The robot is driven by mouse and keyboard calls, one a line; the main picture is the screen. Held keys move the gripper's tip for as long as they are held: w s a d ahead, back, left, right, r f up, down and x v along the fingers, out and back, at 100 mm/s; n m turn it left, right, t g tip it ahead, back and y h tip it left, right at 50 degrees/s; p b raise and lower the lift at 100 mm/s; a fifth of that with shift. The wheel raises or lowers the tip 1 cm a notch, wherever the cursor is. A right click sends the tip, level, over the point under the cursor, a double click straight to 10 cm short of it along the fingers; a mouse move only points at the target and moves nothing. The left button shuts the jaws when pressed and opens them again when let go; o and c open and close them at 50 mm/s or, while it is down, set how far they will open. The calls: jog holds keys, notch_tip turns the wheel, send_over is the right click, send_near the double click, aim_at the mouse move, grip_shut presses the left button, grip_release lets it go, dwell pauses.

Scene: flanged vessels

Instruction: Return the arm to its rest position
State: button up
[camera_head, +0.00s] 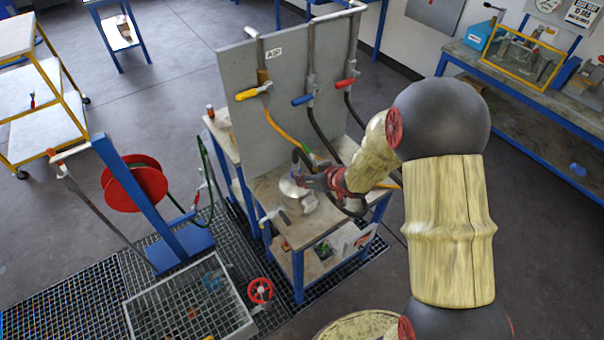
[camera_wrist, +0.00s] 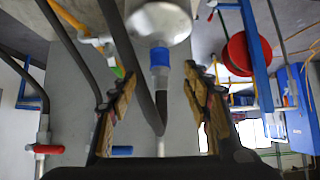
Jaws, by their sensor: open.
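My arm reaches from the right of the head view to the small bench (camera_head: 270,190). My gripper (camera_head: 308,181) is at its end, just above and beside a silvery metal vessel (camera_head: 297,197) on the bench top. In the wrist view my gripper (camera_wrist: 160,76) has its two fingers wide apart, with nothing clamped between them. The vessel (camera_wrist: 158,20) shows at the top, with a blue-banded stem (camera_wrist: 160,58) pointing into the gap between the fingertips. A visible gap separates each finger from the stem.
A grey upright panel (camera_head: 285,90) carries pipes, yellow, blue and red valve handles and hanging hoses close to my gripper. A red hose reel (camera_head: 134,190) stands left. A workbench (camera_head: 530,85) stands at the back right. Floor grating (camera_head: 75,300) lies front left.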

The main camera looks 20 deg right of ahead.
jog(key=s+d+f+m+g+h+b, duration=0.15)
jog(key=s+d+g+h, duration=0.35)
jog(key=s+d, duration=0.7)
jog(key=s+a+r+m+y+b, duration=0.1)
jog(key=s+a+r+b, duration=0.5)
jog(key=s, duration=0.4)
jog(key=s+a+r+m+t+y+b, duration=0.1)
jog(key=s+a+r+b, duration=0.5)
jog(key=s, duration=0.5)
notch_tip(320, 180, up, 3)
jog(key=a, duration=0.2)
jog(key=shift+s+a+f, duration=0.15)
jog(key=shift+a, duration=0.15)
jog(key=shift+c, duration=0.6)
